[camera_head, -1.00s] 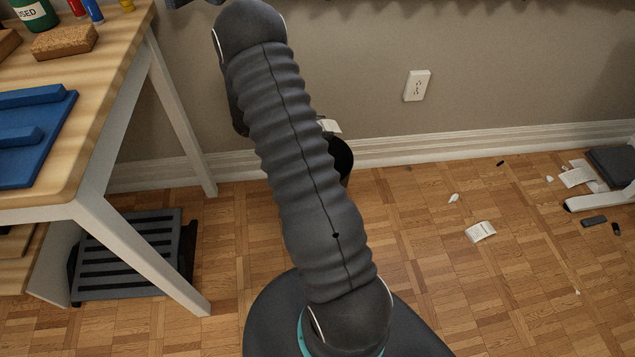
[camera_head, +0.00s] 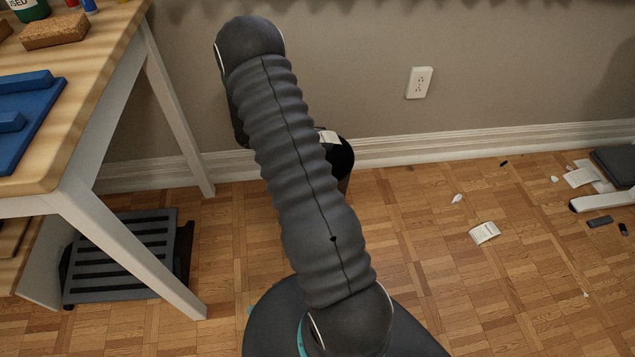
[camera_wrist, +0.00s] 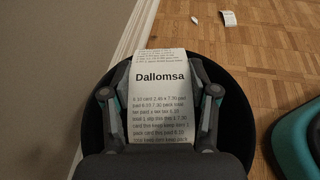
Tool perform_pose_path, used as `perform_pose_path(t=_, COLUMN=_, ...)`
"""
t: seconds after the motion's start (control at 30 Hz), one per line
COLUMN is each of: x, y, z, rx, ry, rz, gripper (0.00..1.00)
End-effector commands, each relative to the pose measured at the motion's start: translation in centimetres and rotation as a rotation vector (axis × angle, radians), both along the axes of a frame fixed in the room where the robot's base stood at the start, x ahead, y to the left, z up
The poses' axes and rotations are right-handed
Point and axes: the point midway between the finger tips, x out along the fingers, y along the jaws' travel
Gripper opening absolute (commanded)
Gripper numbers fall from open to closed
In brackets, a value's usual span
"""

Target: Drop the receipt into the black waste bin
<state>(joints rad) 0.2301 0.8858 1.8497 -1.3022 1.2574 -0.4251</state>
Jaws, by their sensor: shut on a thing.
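The receipt (camera_wrist: 160,78) is a white printed strip with the word "Dallomsa" on it. My gripper (camera_wrist: 164,95) is shut on it in the wrist view, with one finger at each side. Behind and around the gripper is the dark round opening of the black waste bin (camera_wrist: 240,112); the receipt's far end reaches the bin's far rim in this view. In the head view the bin (camera_head: 344,158) stands by the wall, partly hidden behind my arm. A white edge of the receipt (camera_head: 329,137) shows at its top. My gripper is hidden there.
A white-legged desk (camera_head: 110,255) stands at the left with a black footrest (camera_head: 120,255) under it. Another paper slip (camera_head: 484,232) and small scraps lie on the wooden floor at the right. The wall and baseboard (camera_head: 430,147) are close behind the bin.

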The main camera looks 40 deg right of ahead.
Motion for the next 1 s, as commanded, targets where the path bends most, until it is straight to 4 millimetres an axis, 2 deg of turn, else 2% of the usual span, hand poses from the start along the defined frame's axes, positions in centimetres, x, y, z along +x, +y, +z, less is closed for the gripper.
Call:
perform_pose_path(t=0.03, x=0.0, y=0.0, z=0.0, rx=0.0, ry=0.0, rz=0.0, gripper=0.62)
perform_pose_path(t=0.13, x=0.0, y=0.0, z=0.0, rx=0.0, ry=0.0, rz=0.0, gripper=0.87)
perform_pose_path(t=0.17, x=0.0, y=0.0, z=0.0, rx=0.0, ry=0.0, rz=0.0, gripper=0.88)
perform_pose_path(t=0.57, x=0.2, y=0.4, z=0.2, rx=-0.001, ry=0.0, rz=0.001, gripper=0.88)
perform_pose_path(t=0.73, x=1.0, y=2.4, z=1.1, rx=-0.001, ry=-0.002, rz=0.003, gripper=0.88)
perform_pose_path(t=1.0, x=2.7, y=7.1, z=3.1, rx=-0.001, ry=-0.002, rz=0.002, gripper=0.88)
